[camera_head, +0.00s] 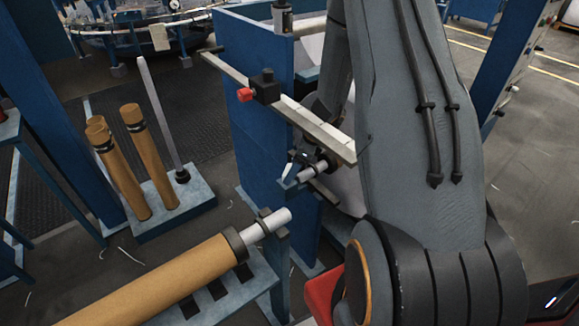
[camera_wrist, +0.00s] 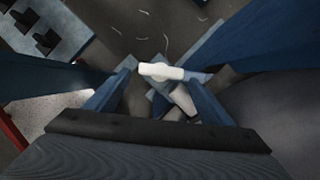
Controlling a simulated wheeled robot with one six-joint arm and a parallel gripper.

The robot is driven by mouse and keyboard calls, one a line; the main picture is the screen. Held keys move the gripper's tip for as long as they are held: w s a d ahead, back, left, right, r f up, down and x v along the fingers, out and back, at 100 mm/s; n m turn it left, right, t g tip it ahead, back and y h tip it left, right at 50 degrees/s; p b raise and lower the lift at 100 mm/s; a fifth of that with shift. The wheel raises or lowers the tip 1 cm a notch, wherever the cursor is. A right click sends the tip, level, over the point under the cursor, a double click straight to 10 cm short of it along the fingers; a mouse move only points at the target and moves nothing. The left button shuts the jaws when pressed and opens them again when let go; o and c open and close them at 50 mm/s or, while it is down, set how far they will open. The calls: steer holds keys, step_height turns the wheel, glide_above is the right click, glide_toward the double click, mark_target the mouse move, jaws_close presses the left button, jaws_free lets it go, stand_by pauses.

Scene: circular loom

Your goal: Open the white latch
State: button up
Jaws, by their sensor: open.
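The white latch (camera_wrist: 160,72) shows in the wrist view as a short, pale, rounded bar at the upper middle. In the head view, a small white piece that looks like the latch (camera_head: 287,171) sits at the edge of the blue frame, below the long metal rail. My gripper (camera_wrist: 158,76) is open, with its two blue fingers on either side of the latch in the wrist view. I cannot tell whether either finger touches it. In the head view my arm hides most of the gripper.
The metal rail (camera_head: 318,126) with a red-knobbed black clamp (camera_head: 264,87) crosses just above the latch. A blue panel (camera_head: 252,75) stands behind it. A brown roll (camera_head: 160,288) on a stand lies at the lower left. Several upright brown rolls (camera_head: 150,160) stand farther left.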

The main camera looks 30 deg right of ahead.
steer(key=shift+w+a, duration=0.4)
steer(key=shift+a, duration=0.1)
steer(key=shift+w+f, duration=0.15)
steer(key=shift+f, duration=0.4)
steer(key=c, duration=1.5)
steer(key=shift+p, duration=0.3)
